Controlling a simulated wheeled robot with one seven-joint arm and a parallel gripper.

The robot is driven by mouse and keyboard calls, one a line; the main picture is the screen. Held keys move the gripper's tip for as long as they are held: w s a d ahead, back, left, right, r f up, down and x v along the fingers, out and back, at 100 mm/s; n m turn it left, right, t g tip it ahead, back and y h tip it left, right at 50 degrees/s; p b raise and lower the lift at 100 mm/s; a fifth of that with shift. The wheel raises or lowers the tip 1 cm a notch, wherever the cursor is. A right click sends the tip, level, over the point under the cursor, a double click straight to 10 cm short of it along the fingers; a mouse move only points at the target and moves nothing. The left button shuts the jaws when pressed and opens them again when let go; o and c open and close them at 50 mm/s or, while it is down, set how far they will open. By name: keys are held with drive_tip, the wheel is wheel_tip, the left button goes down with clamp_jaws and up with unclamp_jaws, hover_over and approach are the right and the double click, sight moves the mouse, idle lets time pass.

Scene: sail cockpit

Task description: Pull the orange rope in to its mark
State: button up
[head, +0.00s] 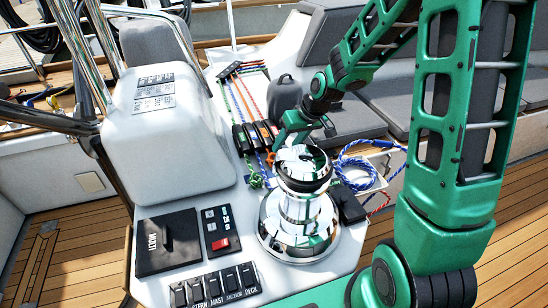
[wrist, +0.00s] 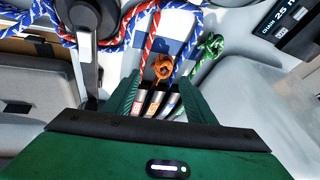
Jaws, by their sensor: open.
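In the wrist view the orange rope (wrist: 163,66) ends in a small orange knot or bundle just beyond the fingertips, roughly centred between them. My gripper (wrist: 157,84) is open, one green finger on each side, with nothing held. In the head view my gripper (head: 280,146) points down behind the chrome winch (head: 299,205), close to the row of black rope clutches (head: 243,138). The orange rope also runs back beyond the clutches among green, blue and red ropes. I cannot make out the mark.
A red rope (wrist: 150,35) and a green rope (wrist: 210,48) lie close beside the orange knot in the wrist view. A coiled blue rope (head: 358,170) is right of the winch. A white console (head: 155,90) stands left, with a switch panel (head: 215,287) in front.

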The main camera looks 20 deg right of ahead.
sight(276, 159)
drive_tip(key=x, duration=0.9)
drive_tip(key=shift+a+f, duration=0.2)
drive_tip(key=shift+a, duration=0.25)
clamp_jaws()
